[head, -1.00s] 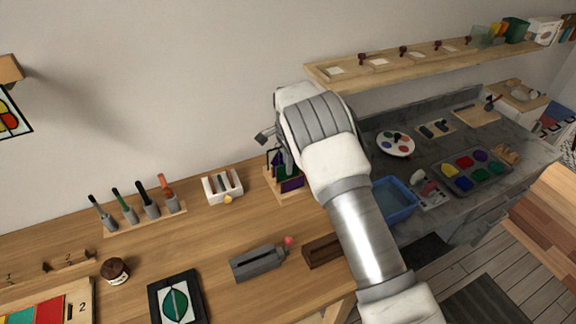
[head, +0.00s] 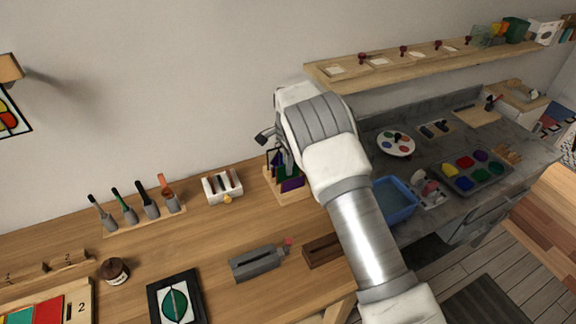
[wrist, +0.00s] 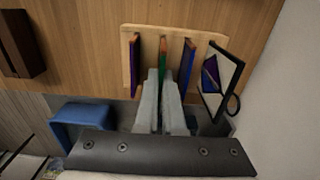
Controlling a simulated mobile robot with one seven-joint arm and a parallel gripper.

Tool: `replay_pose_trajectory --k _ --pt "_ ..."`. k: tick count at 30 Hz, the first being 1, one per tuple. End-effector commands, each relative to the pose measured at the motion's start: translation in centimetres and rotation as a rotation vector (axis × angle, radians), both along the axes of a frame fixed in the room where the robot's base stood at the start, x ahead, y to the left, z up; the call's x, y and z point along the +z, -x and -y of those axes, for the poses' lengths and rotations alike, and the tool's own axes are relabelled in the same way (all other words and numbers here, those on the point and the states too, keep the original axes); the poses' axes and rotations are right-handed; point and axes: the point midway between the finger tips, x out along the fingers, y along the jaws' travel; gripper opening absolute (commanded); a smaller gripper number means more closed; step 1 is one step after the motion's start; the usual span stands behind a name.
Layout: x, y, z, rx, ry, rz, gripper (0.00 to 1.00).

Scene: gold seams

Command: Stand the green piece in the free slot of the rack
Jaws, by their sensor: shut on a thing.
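The wooden rack (head: 297,198) stands on the wooden bench against the wall, partly hidden by my arm in the head view.
A dark-framed piece (wrist: 218,80) leans close to the gripper's right, by the wall. A blue tub (head: 394,200) stands right of the rack. A white holder (head: 222,187) stands left of it. A grey tool (head: 257,262) and a brown block (head: 322,250) lie in front.

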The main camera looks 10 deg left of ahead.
Motion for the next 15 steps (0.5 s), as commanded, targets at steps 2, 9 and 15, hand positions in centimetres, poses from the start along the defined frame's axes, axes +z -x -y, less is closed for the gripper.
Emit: replay_pose_trajectory --k 2,9,15 --pt "-0.32 -0.01 0.01 0.0 0.0 0.0 0.0" --pt "-0.9 -0.01 0.02 0.0 0.0 0.0 0.0" --pt "-0.95 -0.02 0.01 0.0 0.0 0.0 0.0"
